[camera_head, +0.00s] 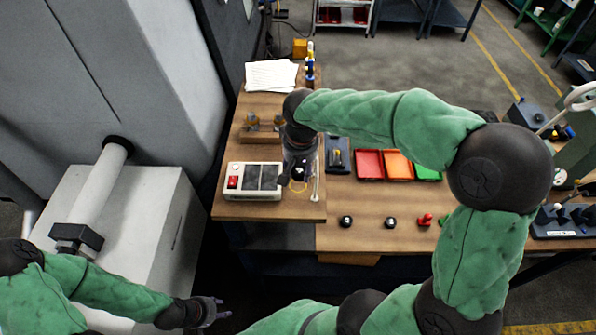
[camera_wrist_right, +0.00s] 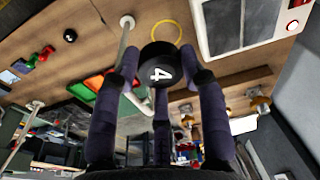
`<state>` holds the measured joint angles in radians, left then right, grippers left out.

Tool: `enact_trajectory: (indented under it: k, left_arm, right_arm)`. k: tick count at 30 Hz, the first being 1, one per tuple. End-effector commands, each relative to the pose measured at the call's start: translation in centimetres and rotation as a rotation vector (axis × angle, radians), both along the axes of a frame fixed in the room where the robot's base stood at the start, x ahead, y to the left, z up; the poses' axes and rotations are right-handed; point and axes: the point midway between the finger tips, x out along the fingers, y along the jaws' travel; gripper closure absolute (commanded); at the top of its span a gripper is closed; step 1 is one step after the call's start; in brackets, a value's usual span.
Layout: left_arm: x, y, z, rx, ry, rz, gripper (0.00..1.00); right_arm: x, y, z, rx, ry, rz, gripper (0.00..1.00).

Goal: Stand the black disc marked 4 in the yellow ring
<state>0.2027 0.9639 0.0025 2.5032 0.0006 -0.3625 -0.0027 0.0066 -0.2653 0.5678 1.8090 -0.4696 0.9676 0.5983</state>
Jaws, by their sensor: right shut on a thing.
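The black disc marked 4 (camera_wrist_right: 160,66) is between the fingers of my right gripper (camera_wrist_right: 160,85), its white number facing the wrist camera. In the head view the right gripper (camera_head: 299,158) points down over the wooden table, with the disc (camera_head: 299,174) at its fingertips. The yellow ring (camera_wrist_right: 166,27) lies on the table just beyond the disc in the wrist view. In the head view the ring (camera_head: 298,188) shows partly below the disc; I cannot tell the height between them. My left gripper (camera_head: 222,307) is empty, fingers apart, at the lower left, away from the table.
A white box with a red button (camera_head: 253,181) stands left of the ring. A thin pale post (camera_head: 315,185) stands close on its right. Two other black discs (camera_head: 346,221) (camera_head: 390,222) and red pieces (camera_head: 425,219) lie to the right. Red, orange and green trays (camera_head: 369,165) sit behind.

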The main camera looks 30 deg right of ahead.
Motion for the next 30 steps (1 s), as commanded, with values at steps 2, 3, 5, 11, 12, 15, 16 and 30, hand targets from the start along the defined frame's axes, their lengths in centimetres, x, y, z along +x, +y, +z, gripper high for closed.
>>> enact_trajectory:
  k: [2, 3, 5, 11, 12, 15, 16, 30]
  left_arm:
    - [0.0, 0.0, 0.4, 0.0, 0.0, 0.0, 0.6]
    - [0.0, 0.0, 0.5, 0.0, 0.0, 0.0, 0.6]
    - [0.0, 0.0, 0.7, 0.0, 0.0, 0.0, 0.6]
    - [0.0, 0.0, 0.9, 0.0, 0.0, 0.0, 0.6]
    - [0.0, 0.0, 1.0, 0.0, 0.0, 0.0, 0.6]
    - [0.0, 0.0, 1.1, 0.0, 0.0, 0.0, 0.6]
    - [0.0, 0.0, 1.1, 0.0, 0.0, 0.0, 0.6]
    - [0.0, 0.0, 1.4, 0.0, 0.0, 0.0, 0.6]
  right_arm:
    - [0.9, -0.5, -1.5, 0.0, 0.005, -0.001, 1.0]
    - [1.4, -0.7, -2.2, 0.001, 0.007, -0.001, 1.0]
    - [2.1, -1.0, -3.0, 0.001, 0.005, 0.0, 1.0]
    - [3.3, -1.6, -4.5, 0.0, 0.0, 0.0, 1.0]
    - [3.4, -1.7, -4.7, 0.0, 0.0, 0.0, 1.0]
    - [3.7, -1.8, -5.2, 0.0, 0.002, 0.0, 1.0]
    - [3.8, -1.9, -5.4, 0.0, 0.003, 0.0, 1.0]
    - [4.1, -2.0, -8.7, 0.001, -0.001, 0.0, 1.0]
